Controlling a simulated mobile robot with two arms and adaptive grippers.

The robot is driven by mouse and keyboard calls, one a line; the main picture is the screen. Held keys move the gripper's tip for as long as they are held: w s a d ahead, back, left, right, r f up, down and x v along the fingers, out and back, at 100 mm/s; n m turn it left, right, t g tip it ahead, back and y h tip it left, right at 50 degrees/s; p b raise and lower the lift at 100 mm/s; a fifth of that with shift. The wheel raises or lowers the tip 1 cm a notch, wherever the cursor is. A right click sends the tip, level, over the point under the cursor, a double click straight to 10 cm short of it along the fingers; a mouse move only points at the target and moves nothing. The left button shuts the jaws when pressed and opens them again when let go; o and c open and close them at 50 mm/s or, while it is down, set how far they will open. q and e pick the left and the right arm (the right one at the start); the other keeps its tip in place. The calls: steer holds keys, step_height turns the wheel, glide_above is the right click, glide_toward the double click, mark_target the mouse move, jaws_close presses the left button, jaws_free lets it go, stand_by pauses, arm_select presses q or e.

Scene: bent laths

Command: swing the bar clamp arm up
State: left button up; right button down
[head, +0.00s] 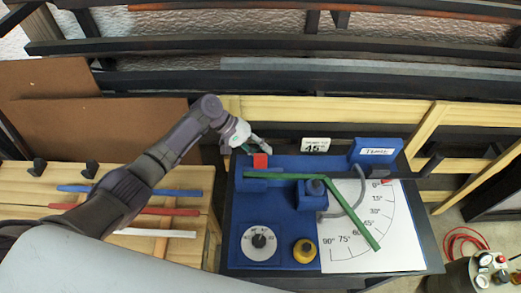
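The blue bending fixture (285,215) stands on a dark table. A green lath (352,217) lies across it, bent at the middle, its free leg slanting down right over the printed angle scale (370,195). A red block (260,161) at the fixture's left end, just above the lath, seems to belong to the bar clamp; the clamp arm's outline is hard to make out. My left gripper (252,146) is right behind and above the red block. I cannot tell whether it touches it, or whether its fingers are open. My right gripper is not in view.
A sign reading 45 (315,145) stands behind. Blue, red (175,211) and white laths lie on the wooden bench at left. A dark lever (405,176) projects at right.

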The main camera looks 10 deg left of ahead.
arm_select(q)
steer(key=o, duration=0.3)
steer(key=shift+o, duration=0.2)
steer(key=v, duration=1.2)
